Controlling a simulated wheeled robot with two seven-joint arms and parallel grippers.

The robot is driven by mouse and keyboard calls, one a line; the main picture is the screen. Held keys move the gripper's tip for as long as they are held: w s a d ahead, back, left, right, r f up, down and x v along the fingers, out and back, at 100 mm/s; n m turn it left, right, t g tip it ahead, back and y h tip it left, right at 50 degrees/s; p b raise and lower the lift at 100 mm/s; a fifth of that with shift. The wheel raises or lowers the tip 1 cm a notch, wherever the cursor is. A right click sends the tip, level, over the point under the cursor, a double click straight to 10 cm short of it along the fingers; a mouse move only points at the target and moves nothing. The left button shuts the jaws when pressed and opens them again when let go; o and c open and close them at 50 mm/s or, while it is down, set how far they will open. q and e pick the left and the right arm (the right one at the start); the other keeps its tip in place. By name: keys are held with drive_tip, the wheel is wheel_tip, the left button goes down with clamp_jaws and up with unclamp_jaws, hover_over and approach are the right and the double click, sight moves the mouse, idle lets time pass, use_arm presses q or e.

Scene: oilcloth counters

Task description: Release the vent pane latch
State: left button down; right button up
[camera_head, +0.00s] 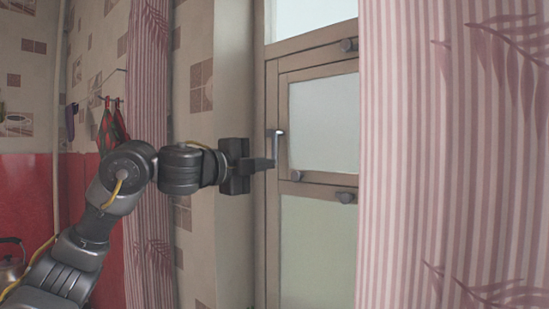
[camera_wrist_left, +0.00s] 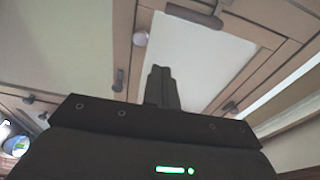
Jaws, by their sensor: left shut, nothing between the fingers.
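The vent pane (camera_head: 323,122) is a small frosted pane in a brown wooden frame, and it looks closed. Its latch (camera_head: 277,146), a small metal handle, is on the left side of the frame, with its lower part hanging down. My left gripper (camera_head: 268,164) is shut and empty, with its fingertips just beside the latch's lower end; I cannot tell whether they touch. In the left wrist view the shut fingers (camera_wrist_left: 163,86) point toward the window, with pane glass and several fittings beyond them. My right gripper is not in view.
A striped pink curtain (camera_head: 450,160) covers the right side, and another (camera_head: 147,90) hangs left behind my arm. Knobs (camera_head: 346,197) stick out from the window frame. Cloths (camera_head: 112,125) hang on the wall, and a kettle (camera_head: 11,265) stands at lower left.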

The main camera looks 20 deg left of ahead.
use_arm(q)
drive_tip(key=shift+s+a+r, duration=0.25)
drive_tip(key=shift+r, duration=0.35)
drive_tip(key=shift+s+a+r, duration=0.2)
drive_tip(key=shift+a+r, duration=0.05)
drive_tip(key=shift+r, duration=0.35)
drive_tip(key=shift+w+d+r, duration=0.1)
